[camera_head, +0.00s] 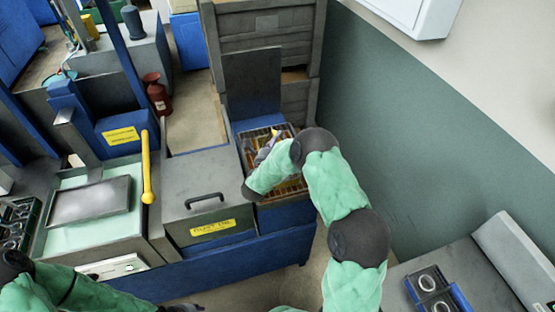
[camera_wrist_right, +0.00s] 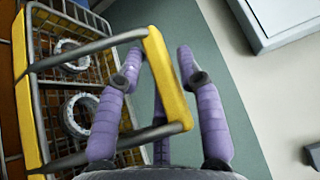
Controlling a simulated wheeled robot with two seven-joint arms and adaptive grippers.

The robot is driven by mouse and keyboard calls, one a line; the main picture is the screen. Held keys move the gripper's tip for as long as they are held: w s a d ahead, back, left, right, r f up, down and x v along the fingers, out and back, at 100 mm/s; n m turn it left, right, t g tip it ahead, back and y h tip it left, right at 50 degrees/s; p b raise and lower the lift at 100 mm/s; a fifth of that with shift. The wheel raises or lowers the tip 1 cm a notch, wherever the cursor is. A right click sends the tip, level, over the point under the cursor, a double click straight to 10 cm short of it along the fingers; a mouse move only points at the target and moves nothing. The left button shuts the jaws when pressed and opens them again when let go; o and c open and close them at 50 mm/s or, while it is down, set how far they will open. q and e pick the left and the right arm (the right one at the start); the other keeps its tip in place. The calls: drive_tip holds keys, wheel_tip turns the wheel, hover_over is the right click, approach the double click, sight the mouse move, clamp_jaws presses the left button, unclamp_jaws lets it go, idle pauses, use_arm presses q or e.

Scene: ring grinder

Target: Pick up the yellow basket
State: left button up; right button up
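The yellow basket (camera_wrist_right: 36,110) has grey wire mesh, yellow rims and a yellow bar handle (camera_wrist_right: 168,85). In the wrist view, several metal rings (camera_wrist_right: 78,115) show inside it. In the head view, the basket is at the open compartment of the blue-based machine (camera_head: 262,135), partly hidden by my right arm. My right gripper (camera_wrist_right: 158,58) has purple fingers. They are apart, one on each side of the handle, with a visible gap on the right side. It also shows over the basket in the head view (camera_head: 268,148). My left arm enters at bottom left; its fingers are not visible.
A closed grey lid with a handle (camera_head: 205,200) is left of the compartment. A raised lid (camera_head: 252,82) stands behind it. A green-and-white wall (camera_head: 440,130) is to the right. A grey table (camera_head: 455,275) with a tray of rings (camera_head: 433,290) is at bottom right.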

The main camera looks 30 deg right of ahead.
drive_tip(key=shift+w, duration=0.1)
clamp_jaws()
drive_tip(key=shift+d+r, duration=0.1)
drive_tip(key=shift+r, duration=0.05)
